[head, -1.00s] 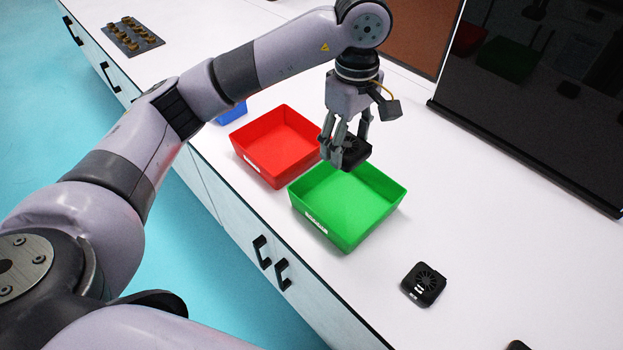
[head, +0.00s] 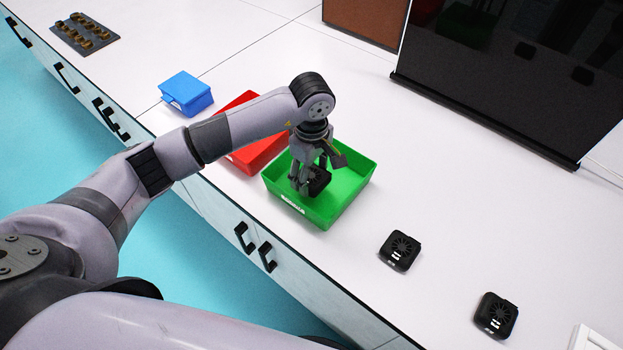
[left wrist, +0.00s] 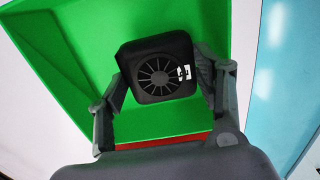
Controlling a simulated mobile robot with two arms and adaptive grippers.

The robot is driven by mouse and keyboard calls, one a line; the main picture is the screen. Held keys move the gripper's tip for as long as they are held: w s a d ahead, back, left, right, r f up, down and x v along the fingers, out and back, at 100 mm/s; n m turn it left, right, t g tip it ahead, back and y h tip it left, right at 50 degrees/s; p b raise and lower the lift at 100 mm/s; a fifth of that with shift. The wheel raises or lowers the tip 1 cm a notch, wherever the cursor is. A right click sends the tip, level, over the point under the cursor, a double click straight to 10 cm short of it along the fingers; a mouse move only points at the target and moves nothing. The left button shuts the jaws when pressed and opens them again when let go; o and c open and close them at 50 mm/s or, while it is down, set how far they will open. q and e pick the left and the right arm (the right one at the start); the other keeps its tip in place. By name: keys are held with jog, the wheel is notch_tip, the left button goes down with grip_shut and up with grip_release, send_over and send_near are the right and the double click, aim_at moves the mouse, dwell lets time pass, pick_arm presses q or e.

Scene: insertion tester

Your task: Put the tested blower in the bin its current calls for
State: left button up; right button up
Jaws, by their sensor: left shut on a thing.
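My left gripper (head: 308,186) is shut on a black square blower (head: 319,181) and holds it over the inside of the green bin (head: 350,204). In the left wrist view the blower (left wrist: 158,72) shows its round fan grille and a small white label, with a finger on each side and the green bin (left wrist: 60,60) behind it. I cannot tell whether the blower touches the bin floor. The red bin (head: 252,157) stands just left of the green one, partly hidden by my arm. My right gripper is not in view.
Two more black blowers (head: 400,250) (head: 496,314) lie on the white counter at the right. A blue box (head: 187,92) stands beyond the red bin. A grey tray with brass parts (head: 85,33) is at the far left. A dark screen (head: 500,70) stands at the back.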

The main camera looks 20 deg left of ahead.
aim_at(311, 176)
pick_arm(q)
notch_tip(311, 176, down, 4)
jog(key=shift+r, duration=0.15)
jog(key=o, duration=1)
